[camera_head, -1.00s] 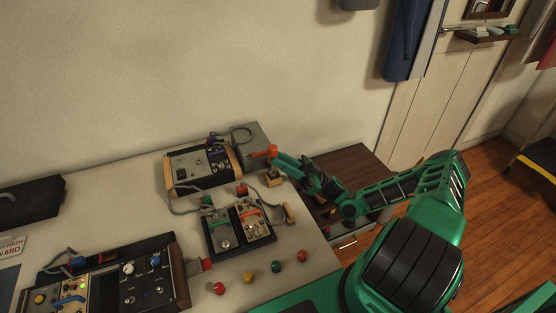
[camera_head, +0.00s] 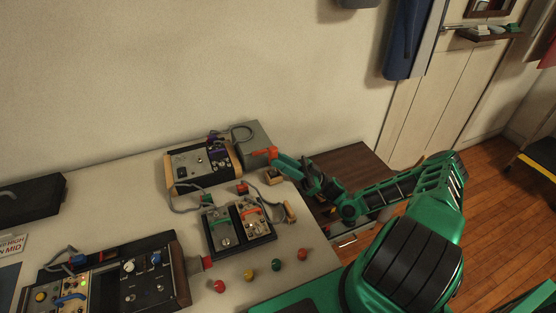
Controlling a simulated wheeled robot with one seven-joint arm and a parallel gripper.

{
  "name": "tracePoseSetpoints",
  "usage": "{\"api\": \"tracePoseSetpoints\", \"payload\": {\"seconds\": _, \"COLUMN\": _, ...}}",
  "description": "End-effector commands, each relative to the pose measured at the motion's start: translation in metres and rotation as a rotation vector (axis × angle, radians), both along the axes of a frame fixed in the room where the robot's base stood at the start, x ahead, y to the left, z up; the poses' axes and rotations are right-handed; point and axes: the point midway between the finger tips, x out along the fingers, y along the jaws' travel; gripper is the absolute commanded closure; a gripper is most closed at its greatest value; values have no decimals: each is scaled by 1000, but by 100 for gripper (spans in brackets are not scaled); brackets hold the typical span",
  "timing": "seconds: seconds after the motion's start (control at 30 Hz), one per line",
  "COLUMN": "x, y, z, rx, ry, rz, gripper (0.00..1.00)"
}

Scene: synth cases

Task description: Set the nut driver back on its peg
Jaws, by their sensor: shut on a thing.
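My gripper (camera_head: 277,158) is at the right end of the bench, raised near the back right corner. It is shut on a small orange-red thing (camera_head: 263,152), which I take to be the nut driver; it points left from the jaws, tilted, and looks clear of the bench top. Its shaft and tip are too small to make out. A small wooden block (camera_head: 274,176) stands just below and beside the gripper. I cannot tell whether it bears the peg; no peg shows clearly.
A wood-sided panel box (camera_head: 203,163) stands left of the gripper. Two small pedal-like boxes (camera_head: 238,228) with cables sit in front, near a wooden-handled piece (camera_head: 290,212). Several coloured knobs (camera_head: 277,264) line the front. A larger console (camera_head: 110,280) is at left.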

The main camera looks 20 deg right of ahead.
Motion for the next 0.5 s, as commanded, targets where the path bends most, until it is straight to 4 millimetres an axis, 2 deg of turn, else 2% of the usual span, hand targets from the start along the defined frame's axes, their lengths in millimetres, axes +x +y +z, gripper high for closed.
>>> {"api": "tracePoseSetpoints", "payload": {"seconds": 0.5, "x": 0, "y": 0, "z": -9, "rx": 0, "ry": 0, "rz": 0, "gripper": 100}}
